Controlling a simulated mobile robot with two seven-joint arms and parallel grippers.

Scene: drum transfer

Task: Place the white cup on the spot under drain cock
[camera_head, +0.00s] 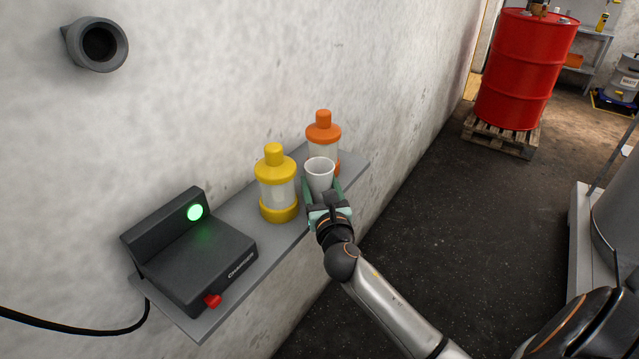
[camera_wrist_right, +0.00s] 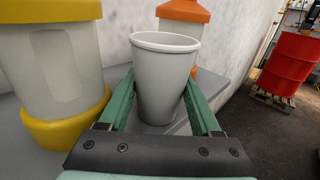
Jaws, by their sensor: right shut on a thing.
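The white cup (camera_head: 319,172) stands upright at the wall shelf, between the fingers of my right gripper (camera_head: 322,190). In the right wrist view the cup (camera_wrist_right: 163,80) fills the gap between the green fingers, and the right gripper (camera_wrist_right: 163,108) is shut on it. From these views I cannot tell whether the cup's base touches the shelf. My left gripper is not in view. No drain cock can be made out; a red drum (camera_head: 525,68) stands on a wooden pallet at the back right.
The grey shelf (camera_head: 228,215) holds a yellow-capped bottle (camera_head: 276,184) left of the cup, an orange-capped bottle (camera_head: 323,132) behind it, and a black device (camera_head: 188,258) with a green light. Dark floor (camera_head: 430,200) lies open between the wall and a grey structure at right.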

